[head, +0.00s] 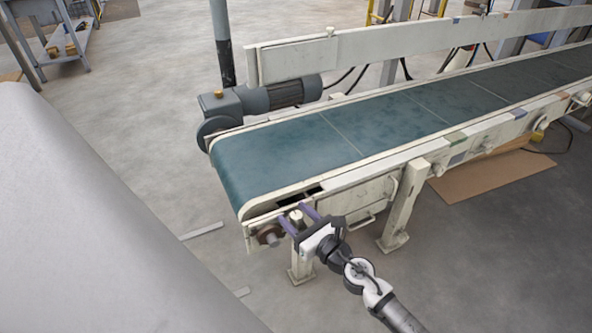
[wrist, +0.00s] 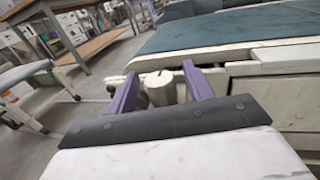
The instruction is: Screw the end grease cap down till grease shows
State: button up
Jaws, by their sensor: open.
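A cream cylindrical cap (head: 296,215), which I take to be the end grease cap, stands at the near end of the conveyor, by the end roller's bearing. My gripper (head: 291,210) is open, with its two purple fingers on either side of the cap. In the wrist view the cap (wrist: 161,90) sits between the fingers of my gripper (wrist: 160,70), with a small dark mark on its top. A gap shows at the right finger; contact at the left cannot be told. The cap's lower part is hidden by the gripper body. No grease can be made out.
The conveyor's green belt (head: 330,140) runs to the upper right inside a cream frame. A rusty round part (head: 269,235) sits at the frame's near corner. A support leg (head: 403,205) stands right of my arm. A grey motor (head: 270,95) is on the far side.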

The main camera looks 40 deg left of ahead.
jog(key=c, duration=1)
jog(key=shift+o, duration=0.2)
jog(key=shift+r+t+p, duration=0.15)
jog(key=shift+t+p, duration=0.15)
jog(key=shift+p, duration=0.1)
jog(key=m+t+h+p, duration=0.1)
jog(key=m+t+p, duration=0.1)
jog(key=shift+s+r+t, duration=0.1)
jog(key=shift+r+t, duration=0.05)
jog(key=shift+t, duration=0.15)
jog(key=m+t+h+p, duration=0.1)
jog(key=m+t+p, duration=0.1)
jog(key=t+p, duration=0.1)
jog(key=shift+a+m+t+h, duration=0.1)
jog(key=shift+m+t+h, duration=0.2)
jog(key=shift+m+h, duration=0.1)
jog(key=m+t+h+p, duration=0.4)
jog(key=m+t+h, duration=0.1)
jog(key=shift+h, duration=0.4)
jog(key=shift+m+t+h+p, duration=0.9)
jog(key=shift+m+t+h, duration=0.15)
jog(key=shift+h, duration=0.45)
